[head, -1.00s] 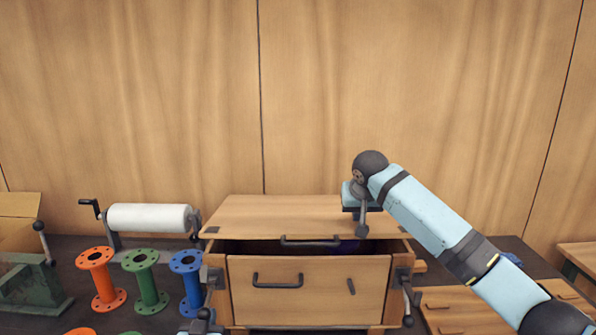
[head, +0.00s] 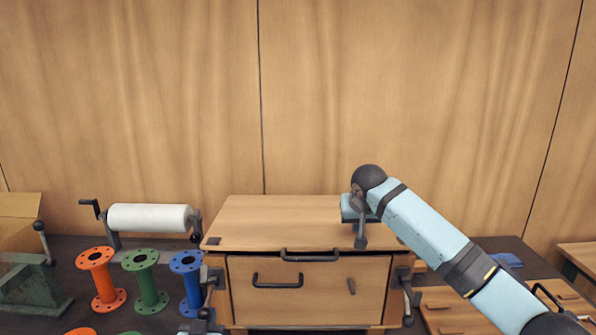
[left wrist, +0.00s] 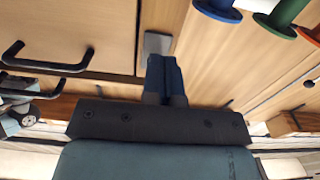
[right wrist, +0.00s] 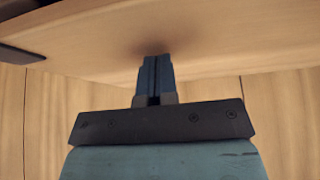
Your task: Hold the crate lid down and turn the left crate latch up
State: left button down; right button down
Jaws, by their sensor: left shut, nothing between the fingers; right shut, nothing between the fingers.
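The wooden crate's lid (head: 265,215) lies closed, its front handle just above the front panel (head: 330,300). My right gripper (head: 361,243) is shut and empty, its fingertips at the lid top near the front right. In the right wrist view, the shut fingertips (right wrist: 157,62) meet the lid's wood. The left latch (head: 214,278) is on the crate's front left edge, its lever pointing down. My left gripper (left wrist: 165,62) is shut and empty, its tips close to a grey metal plate (left wrist: 157,43) at the crate's edge; contact cannot be told. In the head view it is mostly out of frame.
The right latch (head: 403,277) has its lever down. Orange (head: 103,280), green (head: 147,280) and blue (head: 188,278) flanged pipes stand left of the crate. A white roll (head: 150,217) is behind them. A green metal block (head: 30,285) stands far left, a wooden box (head: 455,305) right.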

aim_at(207, 301)
jog(key=shift+f, duration=0.65)
pick_arm(q)
jog(key=shift+w+r, duration=0.15)
jog(key=shift+r, duration=1.4)
jog(key=shift+w+r, duration=0.15)
jog(key=shift+r, duration=1.4)
jog(key=s+f, duration=0.2)
jog(key=s, duration=0.5)
jog(key=shift+f, duration=0.1)
